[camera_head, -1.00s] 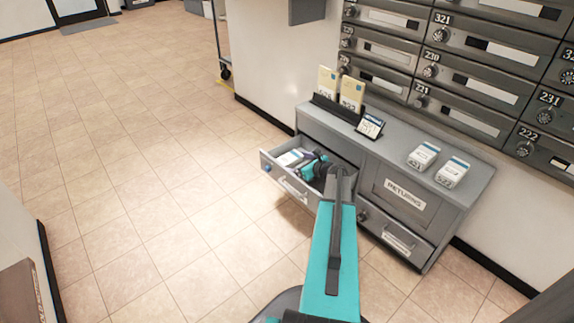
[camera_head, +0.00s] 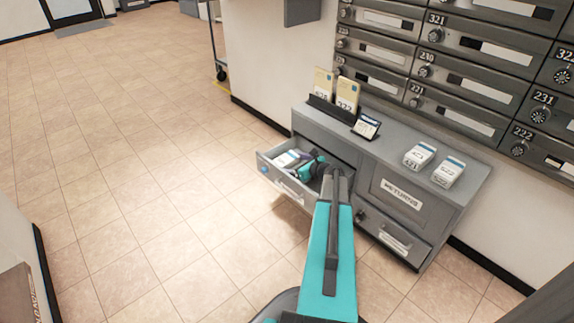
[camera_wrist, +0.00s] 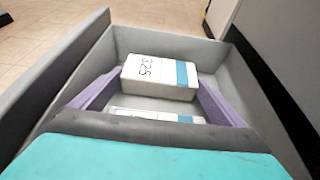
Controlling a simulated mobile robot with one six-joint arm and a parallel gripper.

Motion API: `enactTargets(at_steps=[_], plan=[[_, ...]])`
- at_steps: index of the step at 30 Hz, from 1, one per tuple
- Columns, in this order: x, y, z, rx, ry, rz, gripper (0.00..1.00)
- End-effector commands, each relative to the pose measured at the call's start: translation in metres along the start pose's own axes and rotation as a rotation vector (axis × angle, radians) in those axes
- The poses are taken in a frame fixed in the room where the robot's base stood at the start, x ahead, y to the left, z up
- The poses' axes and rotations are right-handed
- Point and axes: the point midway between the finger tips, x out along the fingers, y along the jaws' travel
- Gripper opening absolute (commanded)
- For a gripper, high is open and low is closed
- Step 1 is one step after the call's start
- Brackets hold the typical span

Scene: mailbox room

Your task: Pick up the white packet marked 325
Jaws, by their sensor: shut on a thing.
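The white packet marked 325 (camera_wrist: 150,72) has a blue band and sits between the two purple fingers of my gripper (camera_wrist: 160,82) in the wrist view. The fingers press on its left and right sides. The packet is inside the open grey drawer (camera_wrist: 62,82). A second white packet with a blue band (camera_wrist: 150,115) shows below and nearer, partly hidden by my gripper. In the head view, my gripper (camera_head: 302,161) reaches into the drawer (camera_head: 283,184), where a white packet (camera_head: 287,158) shows at its left end.
The grey cabinet (camera_head: 385,150) has a lower drawer and a labelled door. On top are two yellow-white envelopes (camera_head: 336,92) in a rack, a small sign (camera_head: 366,126) and two white packets (camera_head: 433,163). Mailboxes (camera_head: 440,65) line the wall. The tiled floor at left is clear.

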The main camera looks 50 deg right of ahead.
Motion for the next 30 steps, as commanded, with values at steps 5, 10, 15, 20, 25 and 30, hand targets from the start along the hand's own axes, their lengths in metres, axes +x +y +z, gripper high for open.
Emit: enactTargets(at_steps=[5,10,15,20,25,30], plan=[[-0.005,0.000,0.012,0.000,-0.001,-0.001,0.68],[-0.013,0.000,0.031,0.000,-0.002,-0.001,0.68],[-0.024,0.000,0.056,-0.001,-0.002,-0.001,0.68],[-0.032,0.000,0.076,0.000,-0.002,-0.001,0.68],[-0.037,-0.001,0.089,-0.001,-0.001,-0.001,0.68],[-0.039,-0.001,0.092,0.000,-0.001,-0.001,0.68]])
